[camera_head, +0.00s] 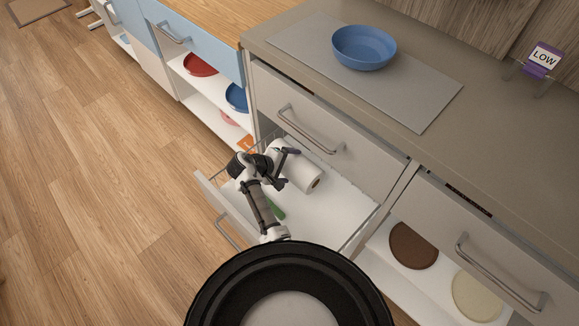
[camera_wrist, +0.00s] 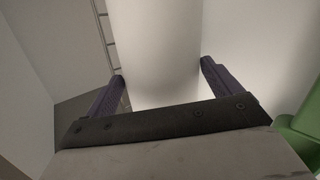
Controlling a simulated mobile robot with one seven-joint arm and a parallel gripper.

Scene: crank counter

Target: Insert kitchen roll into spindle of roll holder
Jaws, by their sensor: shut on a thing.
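The white kitchen roll (camera_head: 303,174) lies on its side in the open drawer (camera_head: 330,215), with one round end facing the lower right. In the wrist view the roll (camera_wrist: 155,45) runs up between the two purple fingers. My gripper (camera_head: 283,160) is shut on the roll around its sides; it also shows in the wrist view (camera_wrist: 163,72). My arm covers part of the roll and the drawer. I see no roll holder or spindle in either view.
A green object (camera_head: 277,208) lies in the drawer beside my arm and shows in the wrist view (camera_wrist: 300,135). Open shelves hold plates. The floor at left is clear.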

